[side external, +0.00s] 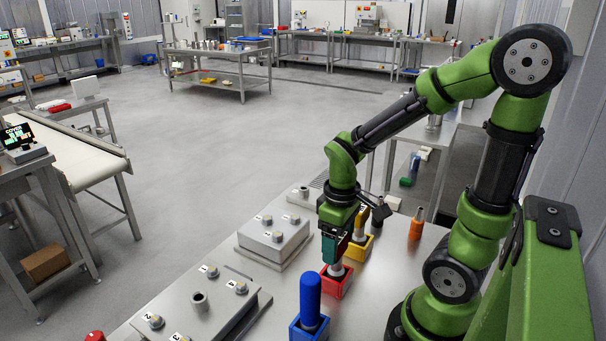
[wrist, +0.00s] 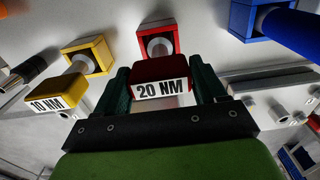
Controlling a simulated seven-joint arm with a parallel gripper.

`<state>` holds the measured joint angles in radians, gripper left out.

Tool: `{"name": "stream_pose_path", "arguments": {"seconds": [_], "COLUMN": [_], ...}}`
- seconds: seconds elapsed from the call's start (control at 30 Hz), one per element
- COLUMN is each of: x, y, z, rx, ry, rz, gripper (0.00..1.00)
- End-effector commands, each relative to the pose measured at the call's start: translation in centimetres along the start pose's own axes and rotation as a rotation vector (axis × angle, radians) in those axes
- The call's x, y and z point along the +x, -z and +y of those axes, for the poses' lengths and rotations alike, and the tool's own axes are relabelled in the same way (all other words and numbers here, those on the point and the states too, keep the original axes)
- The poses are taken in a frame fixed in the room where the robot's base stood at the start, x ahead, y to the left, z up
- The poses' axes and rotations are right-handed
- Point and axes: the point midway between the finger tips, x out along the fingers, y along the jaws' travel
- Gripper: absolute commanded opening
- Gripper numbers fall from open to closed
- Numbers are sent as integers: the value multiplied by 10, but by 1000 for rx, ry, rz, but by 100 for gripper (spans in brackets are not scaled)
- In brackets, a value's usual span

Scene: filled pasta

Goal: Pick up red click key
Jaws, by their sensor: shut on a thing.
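The red click key (wrist: 152,70), labelled 20 NM, sits between the two dark green fingers of my gripper (wrist: 163,88) in the wrist view. My gripper is shut on it. The key's grey shaft reaches to the red holder (wrist: 171,30), and its end appears to be inside the holder. In the side view, my gripper (side external: 335,246) is right above the red holder (side external: 337,289). The fingers hide most of the key's red head there; the grey shaft shows below them.
A yellow key, labelled 10 NM (wrist: 56,97), stands in a yellow holder (side external: 355,254) behind the red one. A blue key (side external: 310,299) stands in a blue holder (side external: 309,330) in front. Metal blocks with numbered studs (side external: 273,241) lie to the left.

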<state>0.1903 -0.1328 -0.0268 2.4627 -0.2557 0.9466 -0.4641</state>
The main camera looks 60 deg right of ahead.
Motion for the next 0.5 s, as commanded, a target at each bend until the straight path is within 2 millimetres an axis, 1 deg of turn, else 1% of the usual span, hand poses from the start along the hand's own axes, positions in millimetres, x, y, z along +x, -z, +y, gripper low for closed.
{"name": "stream_pose_path", "arguments": {"seconds": [0.13,0.23,0.37,0.5], "x": [-3,-14,-38,-67], "y": [1,2,2,2], "z": [0,0,0,0], "rx": [0,-1,-1,-1], "ry": [0,-1,-2,-2], "rz": [3,6,9,8], "gripper": [32,32,32,32]}}
